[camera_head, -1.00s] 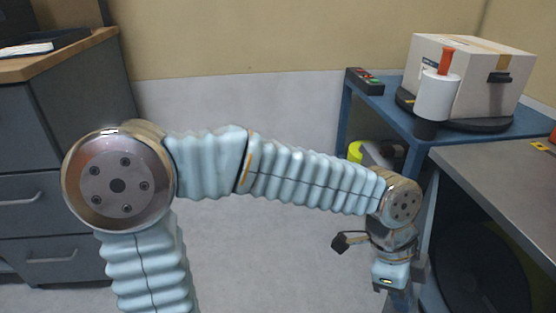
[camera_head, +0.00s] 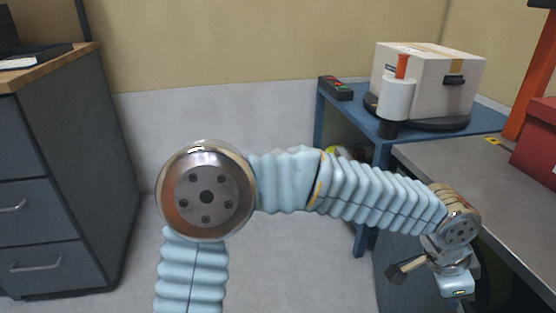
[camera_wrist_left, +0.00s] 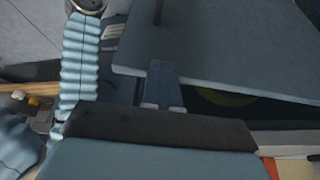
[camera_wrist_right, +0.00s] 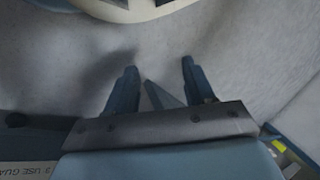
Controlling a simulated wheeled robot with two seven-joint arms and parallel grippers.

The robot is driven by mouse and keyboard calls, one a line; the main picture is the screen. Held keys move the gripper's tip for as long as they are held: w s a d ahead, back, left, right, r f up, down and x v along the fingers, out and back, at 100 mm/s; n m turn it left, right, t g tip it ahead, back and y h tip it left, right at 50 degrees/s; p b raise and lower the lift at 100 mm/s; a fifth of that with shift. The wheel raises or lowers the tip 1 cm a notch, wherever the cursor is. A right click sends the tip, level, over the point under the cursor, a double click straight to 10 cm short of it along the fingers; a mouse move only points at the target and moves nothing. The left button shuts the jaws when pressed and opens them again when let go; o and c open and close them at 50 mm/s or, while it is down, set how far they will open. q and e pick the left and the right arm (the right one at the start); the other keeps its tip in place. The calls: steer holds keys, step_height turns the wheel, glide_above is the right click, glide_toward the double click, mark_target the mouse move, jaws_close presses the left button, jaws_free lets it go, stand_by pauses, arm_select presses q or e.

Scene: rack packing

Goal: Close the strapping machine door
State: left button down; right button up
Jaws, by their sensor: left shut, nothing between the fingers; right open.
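The strapping machine has a grey top (camera_head: 450,155) at the right of the head view. In the left wrist view a large flat blue-grey panel (camera_wrist_left: 235,45), which looks like its door, stands ajar. A dark gap with a yellow round part (camera_wrist_left: 225,97) shows beyond its edge. My left gripper (camera_wrist_left: 162,72) is shut and empty, with its fingers at the panel's edge; I cannot tell if they touch it.
A blue table (camera_head: 352,113) at the back holds a carton (camera_head: 425,85), a white roll (camera_head: 397,98) and a button box (camera_head: 336,88). A red box (camera_head: 540,145) sits on the machine top at far right. A grey drawer cabinet (camera_head: 75,170) stands left; floor between is clear.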

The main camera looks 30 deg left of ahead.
arm_select(q)
steer(key=w+d+n+t+p, duration=0.1)
steer(key=w+d, duration=0.3)
steer(key=d, duration=0.5)
steer(key=shift+w+d+n+p, duration=0.3)
steer(key=shift+d+n+p, duration=0.1)
steer(key=shift+n+p, duration=0.5)
steer(key=shift+a+f, duration=0.1)
